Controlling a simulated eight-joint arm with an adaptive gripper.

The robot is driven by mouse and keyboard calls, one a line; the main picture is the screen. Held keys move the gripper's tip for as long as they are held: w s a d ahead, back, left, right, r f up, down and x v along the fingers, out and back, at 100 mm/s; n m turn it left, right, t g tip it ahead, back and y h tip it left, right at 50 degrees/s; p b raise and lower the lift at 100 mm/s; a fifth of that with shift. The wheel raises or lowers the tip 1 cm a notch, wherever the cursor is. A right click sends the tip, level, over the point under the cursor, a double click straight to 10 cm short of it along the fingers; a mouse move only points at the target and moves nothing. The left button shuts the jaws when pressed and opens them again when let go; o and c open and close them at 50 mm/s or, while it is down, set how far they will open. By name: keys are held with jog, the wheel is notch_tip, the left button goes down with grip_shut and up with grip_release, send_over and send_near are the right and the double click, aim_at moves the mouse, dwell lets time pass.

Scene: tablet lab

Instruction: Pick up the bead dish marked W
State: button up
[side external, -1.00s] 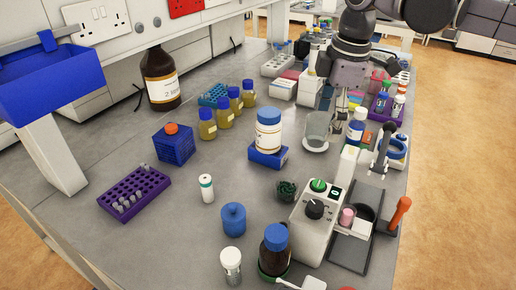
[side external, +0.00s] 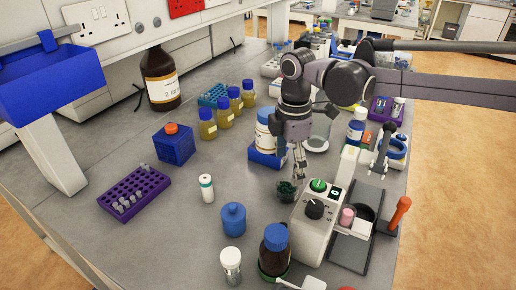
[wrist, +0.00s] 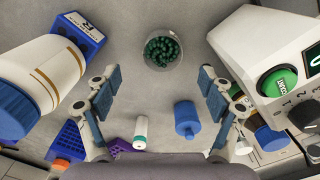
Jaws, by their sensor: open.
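The bead dish (wrist: 162,48) is a small round clear dish full of dark green beads. It stands on the grey bench at the top middle of the wrist view. In the side view the dish (side external: 287,191) sits just left of the white device. I cannot read a W on it. My gripper (wrist: 160,82) is open and empty, pointing down, its two fingers wide apart. The dish lies beyond the fingertips in the wrist view, between their lines. In the side view my gripper (side external: 300,177) hangs above and close beside the dish; contact is not visible.
A white device (side external: 315,223) with a green knob stands close right of the dish. A white jar (wrist: 45,75) on a blue block (wrist: 84,32) stands to the left. A blue pot (side external: 233,219) and a white tube (side external: 206,188) stand nearby. Bare bench lies left of the dish.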

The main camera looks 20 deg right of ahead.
aim_at(287, 186)
jog(key=shift+s+f, duration=0.2)
jog(key=shift+f, duration=3.45)
jog(key=c, duration=1.3)
